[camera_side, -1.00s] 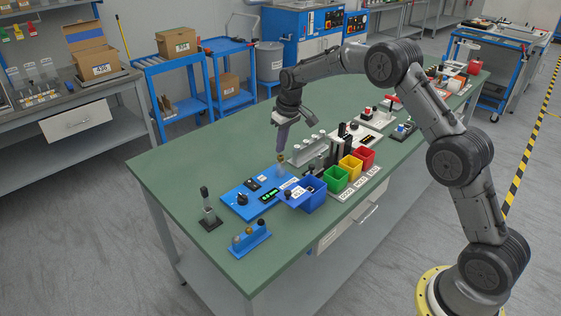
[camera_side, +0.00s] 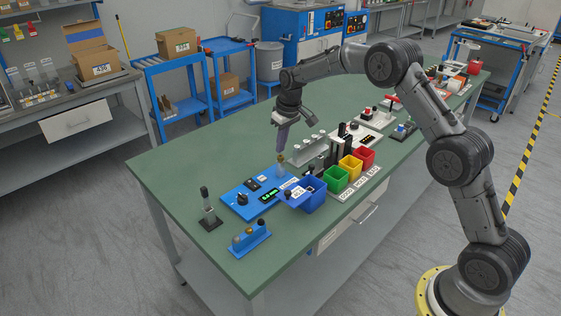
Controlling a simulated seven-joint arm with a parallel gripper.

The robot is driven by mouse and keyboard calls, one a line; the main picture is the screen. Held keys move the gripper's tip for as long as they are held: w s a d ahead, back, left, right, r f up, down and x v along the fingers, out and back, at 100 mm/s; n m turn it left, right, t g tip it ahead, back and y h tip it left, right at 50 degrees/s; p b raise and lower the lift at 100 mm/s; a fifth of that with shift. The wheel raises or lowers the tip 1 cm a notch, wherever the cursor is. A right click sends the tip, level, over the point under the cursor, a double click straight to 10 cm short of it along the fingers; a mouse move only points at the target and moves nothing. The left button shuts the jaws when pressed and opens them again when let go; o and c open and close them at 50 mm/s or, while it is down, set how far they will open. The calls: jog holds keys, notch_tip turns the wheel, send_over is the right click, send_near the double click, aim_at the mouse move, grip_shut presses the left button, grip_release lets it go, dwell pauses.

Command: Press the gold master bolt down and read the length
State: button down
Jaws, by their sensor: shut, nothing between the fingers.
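The gold bolt (camera_side: 281,160) stands upright at the back right corner of the blue gauge panel (camera_side: 232,205). My gripper (camera_side: 281,152) is shut and points down right over the bolt's head. At this size I cannot tell whether the fingertips touch it. A small display with green digits (camera_side: 268,195) is lit on the panel, but the digits are too small to read. A black knob (camera_side: 242,199) sits on the panel's left part.
Blue (camera_side: 313,204), green (camera_side: 336,179), yellow (camera_side: 351,165) and red (camera_side: 368,156) bins stand right of the panel. A grey rack (camera_side: 306,155) with several pale pieces is close behind my gripper. A blue holder (camera_side: 250,242) stands in front. The table's left side (camera_side: 180,170) is clear.

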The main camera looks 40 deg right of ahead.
aim_at(281, 156)
jog(key=shift+f, duration=1.2)
dwell(0.7)
notch_tip(281, 156, up, 8)
dwell(1.2)
